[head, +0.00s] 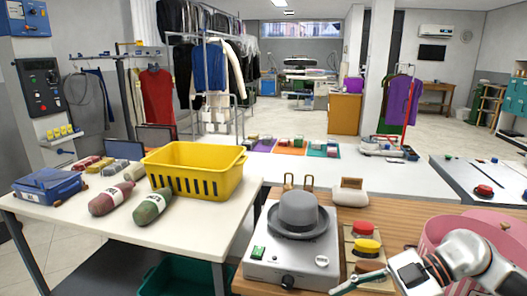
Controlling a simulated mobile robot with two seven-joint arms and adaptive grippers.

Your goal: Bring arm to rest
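My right arm (466,256) comes in at the lower right over the wooden counter, its white links and dark bands in front of a pink round tub (440,228). Its wrist end (409,270) lies low, right of a small tray with red and yellow pieces. No fingers of my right gripper can be made out. My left arm and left gripper do not show. A grey hat (299,213) sits on a white appliance with a dark knob (288,282).
A teal-handled item (358,279) lies near my wrist. A wooden-topped block (351,192) is behind. Clothes racks and open floor lie beyond.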

